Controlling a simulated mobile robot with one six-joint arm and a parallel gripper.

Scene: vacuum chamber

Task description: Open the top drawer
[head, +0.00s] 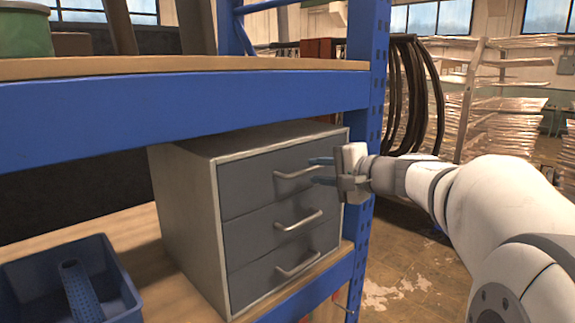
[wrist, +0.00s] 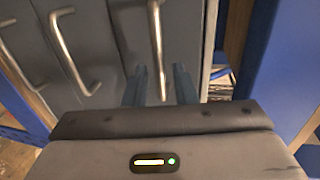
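A grey cabinet (head: 188,200) with three stacked drawers stands on the shelf. The top drawer (head: 245,183) looks closed, its front in line with the others. Its metal bar handle (head: 298,173) also shows in the wrist view (wrist: 156,40). My gripper (head: 318,171) is at the right end of this handle, blue fingers pointing at the drawer front. In the wrist view my gripper (wrist: 159,84) has its fingers apart, one on each side of the bar, with visible gaps. Whether a finger touches the bar cannot be told.
The middle handle (head: 299,221) and bottom handle (head: 298,265) are below. A blue shelf beam (head: 190,112) runs just above the cabinet, and a blue upright post (head: 368,60) stands at its right. A blue bin (head: 110,285) sits at left. Open floor lies to the right.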

